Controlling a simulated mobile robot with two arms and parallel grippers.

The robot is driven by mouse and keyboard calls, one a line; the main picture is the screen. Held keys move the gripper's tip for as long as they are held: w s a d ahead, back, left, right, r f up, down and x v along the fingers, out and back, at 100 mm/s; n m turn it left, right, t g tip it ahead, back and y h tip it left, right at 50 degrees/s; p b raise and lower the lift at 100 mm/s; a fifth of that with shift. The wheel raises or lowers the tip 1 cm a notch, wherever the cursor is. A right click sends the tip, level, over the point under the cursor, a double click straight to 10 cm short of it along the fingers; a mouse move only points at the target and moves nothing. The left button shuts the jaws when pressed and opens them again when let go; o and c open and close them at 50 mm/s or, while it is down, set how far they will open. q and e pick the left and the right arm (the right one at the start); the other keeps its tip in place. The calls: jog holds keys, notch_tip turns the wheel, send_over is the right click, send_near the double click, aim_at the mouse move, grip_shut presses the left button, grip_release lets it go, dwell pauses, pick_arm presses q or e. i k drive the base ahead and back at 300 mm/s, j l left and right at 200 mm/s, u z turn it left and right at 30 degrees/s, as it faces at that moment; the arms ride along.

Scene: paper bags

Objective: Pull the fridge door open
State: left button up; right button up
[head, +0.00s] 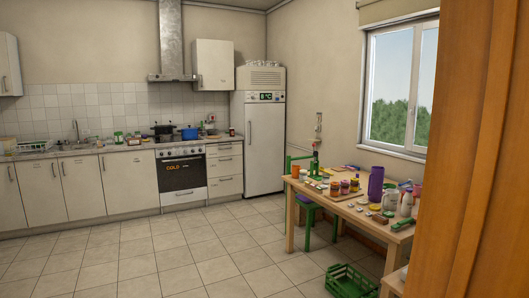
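A tall white fridge (264,136) stands in the far corner of the kitchen, right of the counter. Its door looks shut. A dark display panel with green characters sits at its top front. A vertical handle (250,133) runs along the left side of the door. The fridge is across the room from me. Neither of my grippers is in the head view.
A wooden table (347,206) covered with jars and bottles stands at the right, with a green chair (304,210) beside it. A green crate (350,282) lies on the floor before it. A wooden panel (485,150) blocks the right edge. The tiled floor (190,250) is open.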

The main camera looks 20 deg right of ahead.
aim_at(264, 122)
jog(key=i+l+z, duration=0.15)
jog(key=i, duration=0.25)
jog(key=i+l+z, duration=0.15)
jog(key=i, duration=1.75)
jog(key=i+l+z, duration=0.25)
jog(key=i+z, duration=0.2)
jog(key=i, duration=0.5)
jog(key=i+j+z, duration=0.1)
jog(key=i+z, duration=0.3)
jog(key=i, duration=0.6)
jog(key=i+j+u, duration=0.25)
jog(key=i, duration=0.3)
jog(key=i+l+u, duration=0.1)
jog(key=i+u, duration=0.2)
jog(key=i, duration=0.2)
jog(key=i+l+u, duration=0.1)
jog(key=i+u, duration=0.15)
jog(key=i, duration=0.3)
jog(key=i+l+u, duration=0.3)
jog(key=i, duration=0.25)
jog(key=i+z, duration=0.2)
jog(key=i, duration=0.3)
jog(key=i+j+z, duration=0.2)
jog(key=i, duration=0.25)
jog(key=i+j+z, duration=0.2)
jog(key=i, duration=0.25)
jog(key=l, duration=0.1)
